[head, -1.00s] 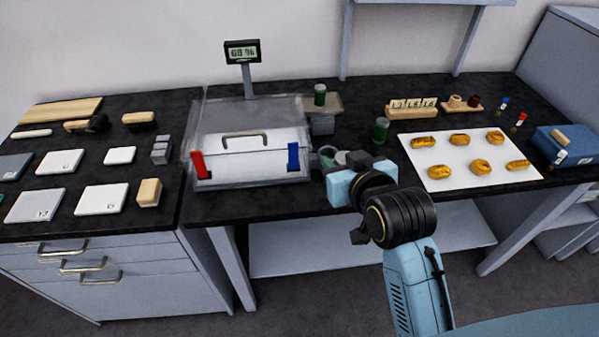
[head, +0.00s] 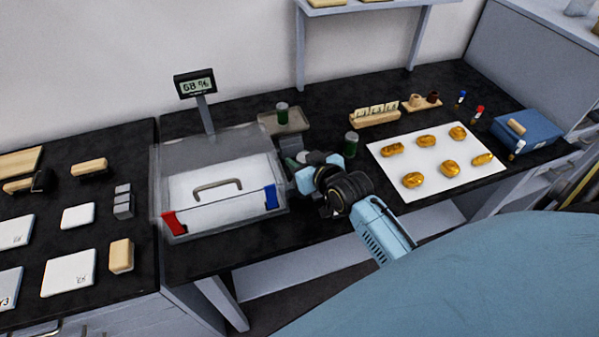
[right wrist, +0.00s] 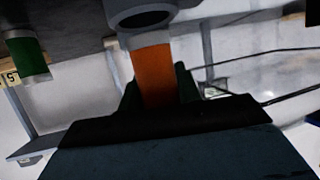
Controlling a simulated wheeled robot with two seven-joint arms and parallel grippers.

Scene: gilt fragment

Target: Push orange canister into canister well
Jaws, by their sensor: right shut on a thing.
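The orange canister (right wrist: 157,78) stands out in the right wrist view, between the dark fingers of my right gripper (right wrist: 160,90), which is shut on it. One end of the canister meets a grey cylindrical collar with a dark round opening (right wrist: 142,18), which looks like the canister well. I cannot tell how deep the canister sits in it. In the head view my right gripper (head: 303,180) is at the right side of the clear case, and it hides the canister. My left gripper is not in view.
A clear case (head: 215,228) with red and blue clips is left of my gripper. A green canister (head: 351,144) stands close behind it, and another (head: 282,113) stands on a tray. A white sheet (head: 440,190) with several golden pieces lies to the right.

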